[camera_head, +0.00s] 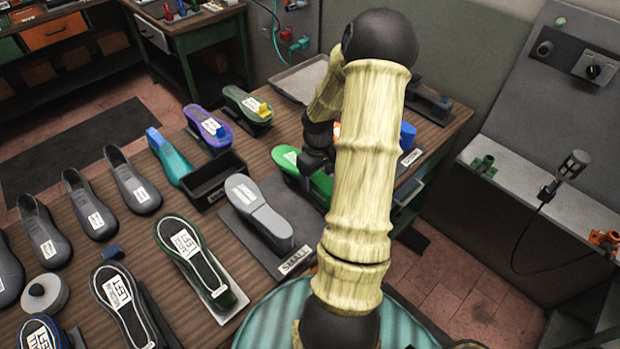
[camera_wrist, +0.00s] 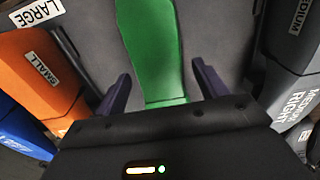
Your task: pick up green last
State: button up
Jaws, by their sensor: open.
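The green last (camera_head: 318,183) lies on a dark grey base on the bench, partly hidden behind my arm in the head view. In the wrist view the green last (camera_wrist: 152,50) runs from the top edge down between my fingers. My gripper (camera_wrist: 160,85) is open, with one dark finger on each side of the green last and a gap on both sides. In the head view my gripper (camera_head: 318,160) is dark and sits over the green last; its fingertips are hard to make out. I cannot tell how far above the last the fingers are.
A grey last (camera_head: 258,210) stands on a plate labelled SMALL, left of the green one. A black tray (camera_head: 215,181), a teal last (camera_head: 168,157) and several shoes stand further left.

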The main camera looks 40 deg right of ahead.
jog(key=shift+w+a+f+p, duration=0.15)
jog(key=shift+f+p, duration=0.25)
jog(key=shift+f, duration=0.9)
jog(key=shift+w+f+p, duration=0.1)
jog(key=shift+f+p, duration=0.25)
jog(key=shift+f, duration=0.95)
jog(key=shift+s, duration=0.15)
jog(key=c, duration=1.3)
jog(key=shift+r, duration=0.2)
notch_tip(320, 180, up, 10)
jog(key=shift+f+b, duration=0.15)
jog(key=shift+b, duration=0.6)
